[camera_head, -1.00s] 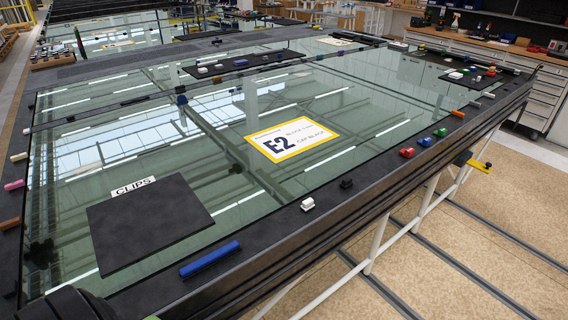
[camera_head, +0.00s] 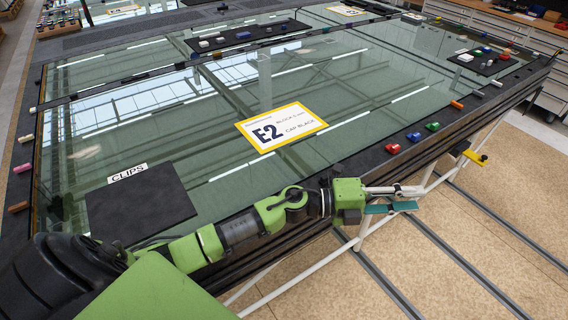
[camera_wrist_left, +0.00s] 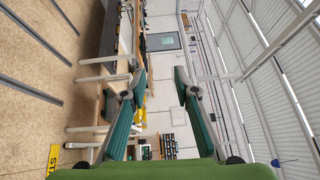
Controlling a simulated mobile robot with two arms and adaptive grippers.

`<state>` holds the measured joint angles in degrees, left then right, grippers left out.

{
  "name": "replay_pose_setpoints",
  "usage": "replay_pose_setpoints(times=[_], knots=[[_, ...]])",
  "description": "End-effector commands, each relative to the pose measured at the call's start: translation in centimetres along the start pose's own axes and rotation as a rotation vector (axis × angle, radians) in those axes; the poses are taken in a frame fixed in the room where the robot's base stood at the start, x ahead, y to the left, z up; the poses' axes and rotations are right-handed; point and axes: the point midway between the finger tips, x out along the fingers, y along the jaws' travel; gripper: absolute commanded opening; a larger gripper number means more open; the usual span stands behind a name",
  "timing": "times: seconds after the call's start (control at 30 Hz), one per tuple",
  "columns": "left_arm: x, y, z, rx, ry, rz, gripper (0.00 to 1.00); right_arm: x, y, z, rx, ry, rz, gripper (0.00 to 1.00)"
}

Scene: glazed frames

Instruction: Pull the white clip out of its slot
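The white clip on the near black edge of the glazed frame (camera_head: 300,120) is not visible now; my left arm lies across that stretch and covers it. My left gripper (camera_head: 408,199) points right, just outside the frame's near edge, above the floor. In the left wrist view its two teal fingers (camera_wrist_left: 160,88) stand wide apart with nothing between them. The "CLIPS" mat (camera_head: 145,210), black and bare, lies on the glass left of the arm. My right gripper is not in view.
Red (camera_head: 392,148), blue (camera_head: 414,137) and green (camera_head: 432,126) pieces sit along the near edge beyond the gripper. A yellow and white E2 card (camera_head: 281,127) lies on the glass. A yellow-tipped clamp (camera_head: 476,158) juts from the edge. A dark mat with pieces (camera_head: 246,36) lies farther back.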

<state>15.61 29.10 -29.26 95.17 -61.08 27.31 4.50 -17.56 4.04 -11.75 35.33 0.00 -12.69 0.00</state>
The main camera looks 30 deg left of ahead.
Motion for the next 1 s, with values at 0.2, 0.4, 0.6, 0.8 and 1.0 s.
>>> replay_pose_setpoints(times=[0.2, 0.4, 0.6, 0.8, 1.0], knots=[[-3.4, 1.9, -3.0, 0.456, 0.460, 0.363, 0.28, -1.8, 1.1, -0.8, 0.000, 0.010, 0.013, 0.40], [-13.6, 4.8, 2.9, 0.710, 0.724, 0.873, 0.28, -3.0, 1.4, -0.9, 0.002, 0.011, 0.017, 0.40], [-23.2, 3.2, 9.3, 0.762, 0.801, 1.288, 0.28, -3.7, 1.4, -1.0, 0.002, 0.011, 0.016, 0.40], [-27.1, 1.7, 11.6, 0.752, 0.810, 1.447, 0.28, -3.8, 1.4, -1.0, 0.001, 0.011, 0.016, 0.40], [-27.4, 2.3, 11.7, 0.749, 0.811, 1.459, 0.28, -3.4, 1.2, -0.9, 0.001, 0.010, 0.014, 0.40]])
